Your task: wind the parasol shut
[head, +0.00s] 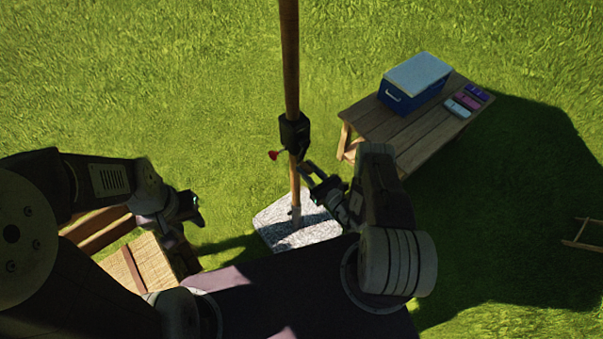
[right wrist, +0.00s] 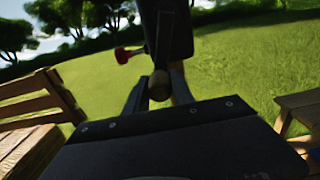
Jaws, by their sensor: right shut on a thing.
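The parasol's wooden pole (head: 291,65) rises from a speckled stone base (head: 280,237) on the grass. A black crank housing (head: 294,133) sits on the pole, with a red knob (head: 273,155) on its left side. In the right wrist view, a dark crank arm (right wrist: 164,40) hangs in front of the housing (right wrist: 180,30) and ends in a round brownish crank grip (right wrist: 159,84). My right gripper (head: 309,171) is shut on this grip, with a finger at either side (right wrist: 158,92). My left gripper (head: 193,207) is away from the pole; its jaws are unclear. The canopy is out of view.
A wooden table (head: 400,133) at the right holds a blue cooler (head: 413,84) with a pale lid and several small coloured items (head: 467,99). Wooden furniture (head: 140,262) with a woven surface stands below my left arm. A broad shadow covers the grass at right.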

